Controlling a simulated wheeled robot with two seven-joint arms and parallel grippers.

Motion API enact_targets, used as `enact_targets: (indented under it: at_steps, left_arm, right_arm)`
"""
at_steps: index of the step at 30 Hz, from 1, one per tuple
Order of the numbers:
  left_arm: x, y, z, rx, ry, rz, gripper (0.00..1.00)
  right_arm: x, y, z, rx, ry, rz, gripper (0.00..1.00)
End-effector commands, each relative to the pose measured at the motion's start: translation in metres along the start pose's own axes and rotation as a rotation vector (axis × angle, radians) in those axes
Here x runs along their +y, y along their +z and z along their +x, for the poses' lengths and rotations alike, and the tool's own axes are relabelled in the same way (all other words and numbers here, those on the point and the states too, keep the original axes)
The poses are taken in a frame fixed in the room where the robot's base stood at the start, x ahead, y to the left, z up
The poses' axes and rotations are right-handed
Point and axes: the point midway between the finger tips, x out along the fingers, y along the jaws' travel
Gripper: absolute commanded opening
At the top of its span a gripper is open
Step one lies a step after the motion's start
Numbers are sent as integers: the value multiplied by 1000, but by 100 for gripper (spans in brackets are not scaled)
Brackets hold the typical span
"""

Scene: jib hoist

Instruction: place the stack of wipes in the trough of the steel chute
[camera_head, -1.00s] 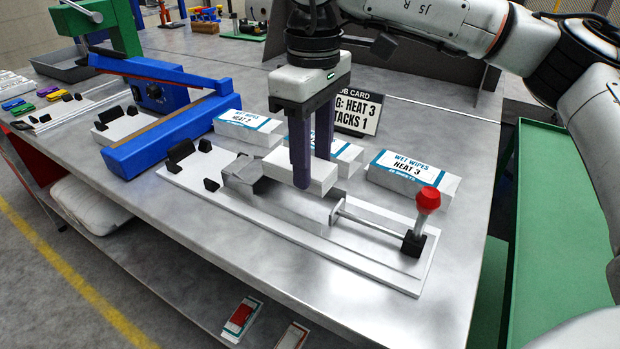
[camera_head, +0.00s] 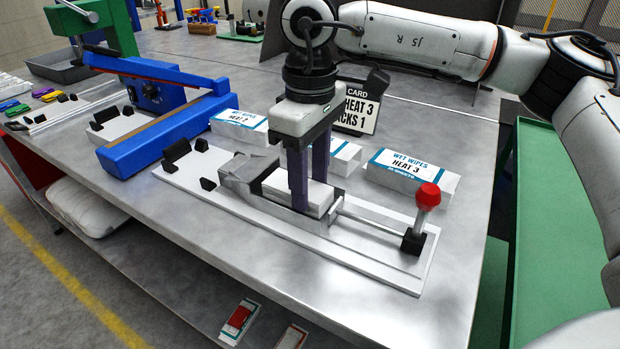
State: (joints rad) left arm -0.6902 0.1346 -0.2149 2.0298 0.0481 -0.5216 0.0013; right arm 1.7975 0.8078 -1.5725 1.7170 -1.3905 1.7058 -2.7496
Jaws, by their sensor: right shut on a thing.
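The white stack of wipes (camera_head: 318,200) is between the purple fingers of my right gripper (camera_head: 305,205), which is shut on it. The stack sits down inside the trough of the steel chute (camera_head: 262,203), its top near the trough's rim. Whether its underside touches the trough floor is hidden. The chute lies on a white base plate (camera_head: 390,272) with a red-knobbed pusher (camera_head: 428,196) at its right end. My left gripper is not in view.
Packs of wet wipes marked HEAT 2 (camera_head: 238,120) and HEAT 3 (camera_head: 405,165) stand behind the chute, with another partly hidden by my right gripper. A job card (camera_head: 358,112) stands behind them. A blue sealer (camera_head: 165,130) is at left. The bench front right is clear.

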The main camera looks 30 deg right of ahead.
Motion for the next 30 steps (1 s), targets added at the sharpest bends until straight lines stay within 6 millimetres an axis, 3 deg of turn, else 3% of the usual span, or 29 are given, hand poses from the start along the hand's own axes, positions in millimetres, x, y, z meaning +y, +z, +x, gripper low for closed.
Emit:
enact_targets:
  at_steps: [2, 3, 6, 11, 17, 30]
  left_arm:
    - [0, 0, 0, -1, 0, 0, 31]
    - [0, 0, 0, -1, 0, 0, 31]
    - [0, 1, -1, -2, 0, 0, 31]
    - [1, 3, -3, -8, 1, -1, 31]
    - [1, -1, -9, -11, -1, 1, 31]
    - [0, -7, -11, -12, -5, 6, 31]
  right_arm:
    - [0, 0, -1, 1, 0, 0, 13]
    - [0, 0, 0, 0, 0, 0, 47]
    - [0, 0, 0, 0, 0, 1, 59]
    - [0, 0, -2, 1, 1, 1, 59]
    - [0, -1, -25, 4, 1, 2, 59]
    - [0, -1, -115, 1, 0, -2, 59]
